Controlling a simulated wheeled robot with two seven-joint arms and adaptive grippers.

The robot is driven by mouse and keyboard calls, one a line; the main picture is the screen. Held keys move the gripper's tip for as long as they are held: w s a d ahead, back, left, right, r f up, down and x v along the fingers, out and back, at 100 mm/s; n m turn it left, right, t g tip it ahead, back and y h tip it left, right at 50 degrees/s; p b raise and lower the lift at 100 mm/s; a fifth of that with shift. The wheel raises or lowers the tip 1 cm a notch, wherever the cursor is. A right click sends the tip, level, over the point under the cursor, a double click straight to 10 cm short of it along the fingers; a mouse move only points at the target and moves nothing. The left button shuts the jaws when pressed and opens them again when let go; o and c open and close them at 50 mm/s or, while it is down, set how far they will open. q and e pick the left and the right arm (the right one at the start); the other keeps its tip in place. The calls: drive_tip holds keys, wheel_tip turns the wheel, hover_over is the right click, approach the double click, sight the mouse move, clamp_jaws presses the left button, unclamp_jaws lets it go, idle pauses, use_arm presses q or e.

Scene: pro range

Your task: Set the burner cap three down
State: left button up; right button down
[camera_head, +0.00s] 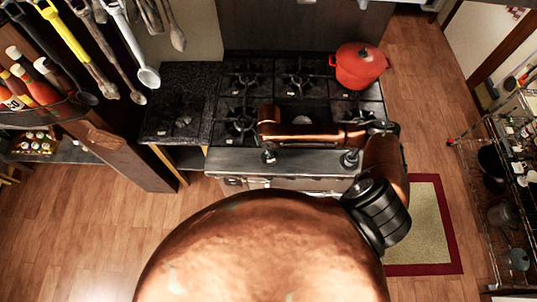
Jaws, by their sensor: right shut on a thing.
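The dark stove top (330,102) has several black grates and burners. Small pale tags show on some burners, too small to read. My right arm reaches in from the right and its copper link lies across the front of the stove. I cannot tell whether the cap touches the stove. My left gripper is not in view.
A red lidded pot (359,66) stands at the stove's back right. A dark stone counter (190,85) adjoins the stove on the left, with a dark fitting on it. Utensils (75,45) hang at upper left. A wire rack (505,170) stands at right, a red-bordered mat (420,225) before it.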

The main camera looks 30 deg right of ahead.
drive_tip(key=shift+w+f, duration=0.2)
drive_tip(key=shift+w, duration=0.05)
drive_tip(key=shift+w+f, duration=0.15)
drive_tip(key=shift+f, duration=1.6)
drive_tip(key=shift+f, duration=0.15)
drive_tip(key=c, duration=2)
unclamp_jaws()
drive_tip(key=shift+d, duration=0.1)
wheel_tip(320, 180, up, 12)
drive_tip(key=shift+r+b, duration=0.15)
drive_tip(key=shift+b, duration=0.3)
